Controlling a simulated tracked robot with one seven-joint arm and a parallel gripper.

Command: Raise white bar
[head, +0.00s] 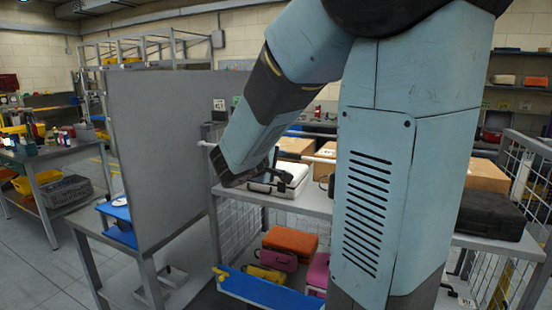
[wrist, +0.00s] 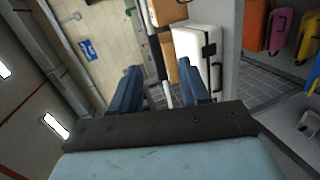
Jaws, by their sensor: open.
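The white bar (head: 318,160) runs level above the near side of the grey conveyor table in the head view, partly hidden behind my arm. In the wrist view, a short length of the white bar (wrist: 168,94) shows between my fingers, near their base. My gripper (head: 272,170) is at the bar, in front of the white case. In the wrist view my gripper (wrist: 162,82) is open, with one blue-grey finger on each side of the bar. I cannot tell whether either finger touches it.
A white case (head: 280,182) lies on the conveyor table (head: 310,204). Cardboard boxes (head: 294,146) stand behind it, and a black case (head: 490,215) lies to the right. Orange (head: 290,241) and pink cases sit below. A tall grey panel (head: 165,150) stands to the left of my arm.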

